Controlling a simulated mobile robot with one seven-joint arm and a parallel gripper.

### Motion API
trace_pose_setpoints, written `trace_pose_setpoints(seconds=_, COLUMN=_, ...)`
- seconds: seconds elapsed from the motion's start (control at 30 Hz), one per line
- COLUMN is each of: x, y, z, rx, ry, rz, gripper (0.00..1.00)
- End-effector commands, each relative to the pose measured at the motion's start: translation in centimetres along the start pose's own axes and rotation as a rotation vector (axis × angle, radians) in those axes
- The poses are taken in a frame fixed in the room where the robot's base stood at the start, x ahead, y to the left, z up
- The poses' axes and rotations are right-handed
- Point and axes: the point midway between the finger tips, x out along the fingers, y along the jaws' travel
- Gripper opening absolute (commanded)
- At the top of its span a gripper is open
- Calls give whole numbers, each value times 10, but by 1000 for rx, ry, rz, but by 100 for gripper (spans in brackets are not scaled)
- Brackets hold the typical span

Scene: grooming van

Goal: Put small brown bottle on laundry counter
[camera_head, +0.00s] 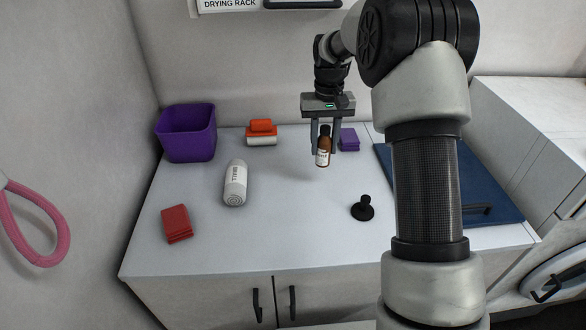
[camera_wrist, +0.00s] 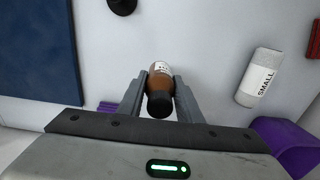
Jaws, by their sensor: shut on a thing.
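A small brown bottle (camera_head: 324,147) with a black cap and a white label is held upright between the fingers of my gripper (camera_head: 325,138). In the wrist view the bottle (camera_wrist: 160,88) sits between both fingertips of my gripper (camera_wrist: 160,95), cap toward the camera. My gripper is shut on it above the white counter (camera_head: 290,215), over its back middle part. The bottle appears raised off the surface, with a faint shadow below it. I cannot tell its exact height.
On the counter are a purple bin (camera_head: 187,135), an orange-and-white item (camera_head: 262,132), a white "SMALL" roll (camera_head: 236,183), a red folded stack (camera_head: 176,223), a black knobbed object (camera_head: 363,208), a purple stack (camera_head: 349,139) and a blue mat (camera_head: 490,190). The front middle is clear.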

Motion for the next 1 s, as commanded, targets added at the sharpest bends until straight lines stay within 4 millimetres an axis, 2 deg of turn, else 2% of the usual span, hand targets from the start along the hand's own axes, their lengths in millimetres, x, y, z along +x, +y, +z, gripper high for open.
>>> trace_pose_setpoints(seconds=0.03, x=12, y=0, z=1, rx=0, ry=-6, rz=0, gripper=3)
trace_pose_setpoints(seconds=0.13, x=29, y=0, z=1, rx=0, ry=-4, rz=0, gripper=3)
trace_pose_setpoints(seconds=0.37, x=48, y=0, z=0, rx=0, ry=-2, rz=0, gripper=3)
trace_pose_setpoints(seconds=0.6, x=79, y=0, z=1, rx=0, ry=-2, rz=0, gripper=3)
trace_pose_setpoints(seconds=0.93, x=83, y=0, z=0, rx=0, ry=-1, rz=0, gripper=3)
trace_pose_setpoints(seconds=0.97, x=83, y=0, z=1, rx=0, ry=-1, rz=0, gripper=34)
trace_pose_setpoints(seconds=1.0, x=82, y=0, z=0, rx=0, ry=-1, rz=0, gripper=40)
